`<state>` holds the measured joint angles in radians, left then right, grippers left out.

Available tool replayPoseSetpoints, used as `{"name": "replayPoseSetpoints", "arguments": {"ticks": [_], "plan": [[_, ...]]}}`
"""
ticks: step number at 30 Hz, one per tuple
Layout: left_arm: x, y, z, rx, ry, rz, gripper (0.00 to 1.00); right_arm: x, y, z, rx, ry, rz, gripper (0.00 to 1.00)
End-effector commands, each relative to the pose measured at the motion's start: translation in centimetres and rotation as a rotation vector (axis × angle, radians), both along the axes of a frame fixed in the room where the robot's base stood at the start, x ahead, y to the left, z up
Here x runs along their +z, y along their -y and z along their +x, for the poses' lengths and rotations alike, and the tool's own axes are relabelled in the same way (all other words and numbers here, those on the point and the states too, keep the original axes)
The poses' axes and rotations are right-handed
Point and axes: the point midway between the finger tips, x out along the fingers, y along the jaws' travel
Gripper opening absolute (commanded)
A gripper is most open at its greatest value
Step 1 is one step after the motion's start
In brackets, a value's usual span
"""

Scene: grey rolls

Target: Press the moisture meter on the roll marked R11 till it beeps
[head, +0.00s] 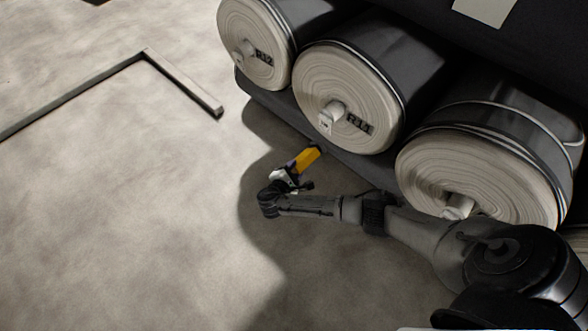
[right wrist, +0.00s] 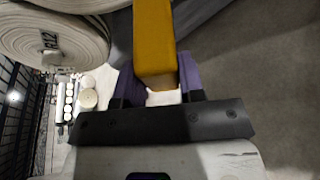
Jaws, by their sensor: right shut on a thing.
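The roll marked R11 (head: 358,88) is the middle one of the rolls in the head view, with a cream spiral end face, a dark wrap and a short core stub with a small white tag. My right gripper (head: 288,174) is shut on the yellow moisture meter (head: 306,158), which also shows between the purple fingertips in the right wrist view (right wrist: 154,40). The meter points up and right in the head view, toward the lower side of R11. It appears apart from the roll's face. My left gripper is out of view.
The roll marked R12 (head: 252,48) lies left of R11, and another roll (head: 480,180) lies right, its marking not readable. A dark support (head: 285,122) runs under them. An angled rail (head: 145,58) lies on the otherwise clear floor at left.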

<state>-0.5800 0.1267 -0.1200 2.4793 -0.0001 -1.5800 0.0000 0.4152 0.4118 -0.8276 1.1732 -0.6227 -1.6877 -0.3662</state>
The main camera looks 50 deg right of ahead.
Motion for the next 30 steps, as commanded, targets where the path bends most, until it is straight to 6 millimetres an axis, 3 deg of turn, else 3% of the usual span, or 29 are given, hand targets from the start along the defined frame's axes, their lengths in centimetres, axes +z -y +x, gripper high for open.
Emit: {"name": "replayPoseSetpoints", "arguments": {"ticks": [2, 18, 30], "plan": [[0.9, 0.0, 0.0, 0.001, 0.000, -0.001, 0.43, 0.5, 0.0, 0.0, -0.002, -0.001, -0.002, 0.12], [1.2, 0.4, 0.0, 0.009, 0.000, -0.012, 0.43, 0.1, 4.8, 0.0, -0.002, -0.001, -0.002, 0.12], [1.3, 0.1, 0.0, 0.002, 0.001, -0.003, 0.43, 0.1, 5.9, 0.0, -0.001, 0.000, -0.001, 0.12]]}}
